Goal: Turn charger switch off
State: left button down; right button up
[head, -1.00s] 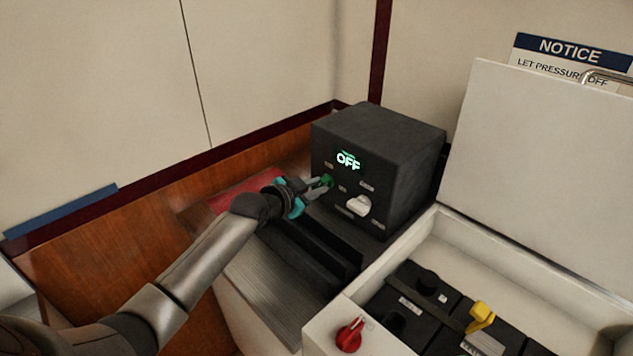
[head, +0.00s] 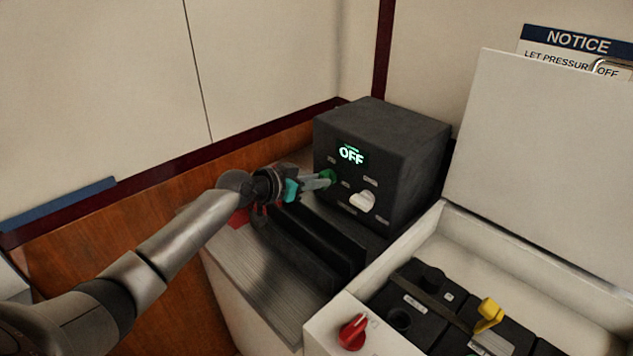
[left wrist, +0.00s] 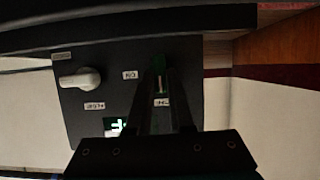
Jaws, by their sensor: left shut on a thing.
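The charger (head: 405,150) is a dark grey box at the back of the counter. Its green display (head: 350,155) reads OFF. A small green switch (head: 332,175) sits on its front face, left of a white knob (head: 362,201). My left gripper (head: 325,180) reaches in from the left, its fingers shut on the green switch. In the left wrist view, the panel appears upside down and the green switch (left wrist: 158,61) shows at the fingertips, partly hidden by them. Small labels lie on either side of it. My right gripper is not in view.
An open white box (head: 455,216) at the right holds black batteries with a yellow handle (head: 489,313). A red knob (head: 352,332) is on its front left. Dark ridged blocks (head: 318,240) stand before the charger. A wall is behind.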

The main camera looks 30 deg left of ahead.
pick_arm(q)
jog(key=c, duration=0.8)
grip_release()
jog(key=shift+p+v, duration=1.2)
jog(key=shift+v, duration=6.4)
